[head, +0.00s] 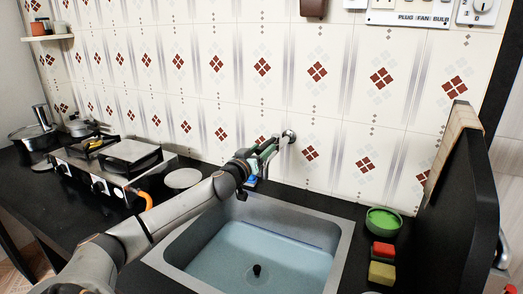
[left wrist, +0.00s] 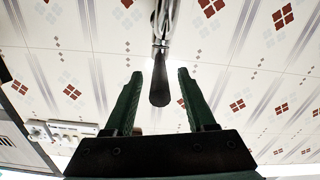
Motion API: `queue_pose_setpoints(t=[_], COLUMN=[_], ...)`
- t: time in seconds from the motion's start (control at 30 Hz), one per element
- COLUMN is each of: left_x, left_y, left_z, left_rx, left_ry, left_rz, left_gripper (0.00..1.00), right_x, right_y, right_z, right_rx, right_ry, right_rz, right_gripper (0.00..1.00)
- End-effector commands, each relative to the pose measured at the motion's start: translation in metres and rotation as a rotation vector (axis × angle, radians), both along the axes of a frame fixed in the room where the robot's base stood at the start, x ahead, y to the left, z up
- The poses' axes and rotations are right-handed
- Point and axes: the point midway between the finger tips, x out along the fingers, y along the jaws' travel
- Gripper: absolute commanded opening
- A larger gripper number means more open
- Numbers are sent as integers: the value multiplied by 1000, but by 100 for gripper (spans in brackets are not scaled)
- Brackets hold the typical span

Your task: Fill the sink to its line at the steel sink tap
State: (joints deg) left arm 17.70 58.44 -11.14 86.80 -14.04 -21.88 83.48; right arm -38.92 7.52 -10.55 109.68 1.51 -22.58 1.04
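The steel sink (head: 342,246) holds bluish water (head: 245,255). A black knob-like piece (head: 257,270) stands near the bowl's front middle. A darker blue band shows along the back inner wall; I cannot tell whether it is the fill line. The chrome tap (head: 289,136) comes out of the tiled wall behind the sink. My left gripper (head: 268,150) is at the tap. In the left wrist view its green fingers (left wrist: 158,98) are open, one on each side of the tap's dark lever (left wrist: 160,82), with gaps showing. Any running stream is not clear. My right gripper is not in view.
A stove (head: 110,165) with pans stands on the black counter at left. A green bowl (head: 383,222), a red block (head: 383,252) and a yellow block (head: 381,273) line the sink's right side. A dark upright panel (head: 455,215) bounds the right.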

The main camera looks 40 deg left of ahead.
Motion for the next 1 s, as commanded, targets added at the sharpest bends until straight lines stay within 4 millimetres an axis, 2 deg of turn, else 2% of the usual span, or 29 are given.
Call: queue_pose_setpoints(t=[0.07, 0.5, 1.0], left_x=[0, 0, 0], left_y=[0, 0, 0], left_z=[0, 0, 0], left_rx=[0, 0, 0], left_ry=[0, 0, 0], left_rz=[0, 0, 0], left_gripper=[48, 0, 0], right_x=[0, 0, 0], right_y=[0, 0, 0], right_z=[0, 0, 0], right_rx=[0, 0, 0], right_ry=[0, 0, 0], right_rz=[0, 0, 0], right_gripper=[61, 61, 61])
